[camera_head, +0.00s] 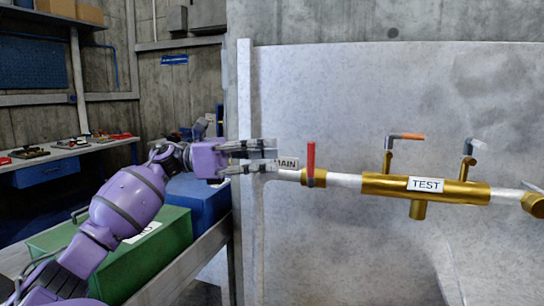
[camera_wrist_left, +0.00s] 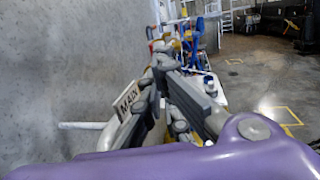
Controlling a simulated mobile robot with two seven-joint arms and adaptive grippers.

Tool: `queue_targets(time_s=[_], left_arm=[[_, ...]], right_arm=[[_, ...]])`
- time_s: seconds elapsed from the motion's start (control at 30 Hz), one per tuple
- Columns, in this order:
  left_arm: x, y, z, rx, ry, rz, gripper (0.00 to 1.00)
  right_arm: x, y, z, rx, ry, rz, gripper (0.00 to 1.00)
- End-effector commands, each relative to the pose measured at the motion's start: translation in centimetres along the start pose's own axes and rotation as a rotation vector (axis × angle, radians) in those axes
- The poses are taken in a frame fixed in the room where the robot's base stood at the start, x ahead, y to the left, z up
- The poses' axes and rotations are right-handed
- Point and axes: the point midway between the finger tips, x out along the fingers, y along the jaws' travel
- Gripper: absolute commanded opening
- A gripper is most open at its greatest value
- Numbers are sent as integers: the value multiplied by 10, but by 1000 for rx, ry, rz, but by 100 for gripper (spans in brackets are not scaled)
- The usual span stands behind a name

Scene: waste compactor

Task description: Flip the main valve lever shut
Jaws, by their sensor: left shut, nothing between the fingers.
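The main valve has a red lever (camera_head: 311,156) standing upright, crosswise to the pipe, on a brass body (camera_head: 313,178). A white MAIN tag (camera_head: 287,162) hangs just left of it, partly behind my fingers; the tag also shows in the left wrist view (camera_wrist_left: 129,101). My left gripper (camera_head: 274,157) is shut and empty. It points right along the wall, at the tag, a short gap left of the red lever in the picture. I cannot tell if its fingers touch the tag. In the wrist view the fingers largely block the valve. My right gripper is not in view.
A brass TEST section (camera_head: 460,191) with an orange-tipped lever (camera_head: 405,137) and a grey-tipped lever (camera_head: 474,145) continues the pipe rightward. The grey wall (camera_head: 350,90) stands close behind. A green bin (camera_head: 165,240) and a blue bin (camera_head: 205,203) sit below my left arm.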

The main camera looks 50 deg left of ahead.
Motion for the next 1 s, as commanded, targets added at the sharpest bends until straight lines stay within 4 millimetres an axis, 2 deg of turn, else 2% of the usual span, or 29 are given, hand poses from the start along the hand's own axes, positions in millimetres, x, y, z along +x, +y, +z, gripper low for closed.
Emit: queue_targets(time_s=[0.03, 0.2, 0.4, 0.6, 1.0], left_arm=[[-15, 2, -3, -5, -1, 7, 0], [-52, 2, 0, -4, -1, 5, 0], [-78, 1, 2, -4, 0, 5, 0], [-86, 0, 4, -2, 0, 3, 0], [-85, 1, 4, -2, 0, 3, 0]], right_arm=[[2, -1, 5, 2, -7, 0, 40], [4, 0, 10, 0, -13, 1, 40], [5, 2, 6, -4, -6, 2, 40], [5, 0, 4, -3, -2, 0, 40], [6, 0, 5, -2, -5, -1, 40]])
